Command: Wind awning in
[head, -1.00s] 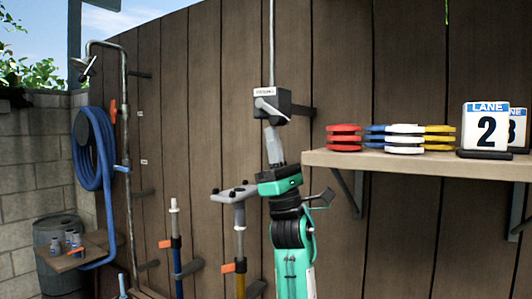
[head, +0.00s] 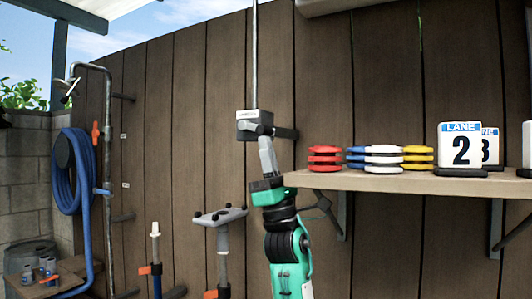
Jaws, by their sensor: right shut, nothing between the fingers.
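A grey crank box (head: 249,118) with a small white label is fixed to the wooden fence, with a light grey crank handle (head: 250,127) on its front. A thin vertical rod (head: 255,55) rises from the box out of the top of the view. My right gripper (head: 264,139) points upward just below the handle, its grey fingers shut with nothing between them. Whether the fingertips touch the handle I cannot tell. A white canopy edge (head: 105,5) shows at top left, and a pale housing (head: 325,5) at the top. My left gripper is out of view.
A shelf (head: 420,182) with stacked coloured discs (head: 385,157) and lane signs (head: 460,148) is close to the right of my right arm. A T-handled post (head: 221,217) stands left of it. A shower pipe and blue hose (head: 62,180) are far left.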

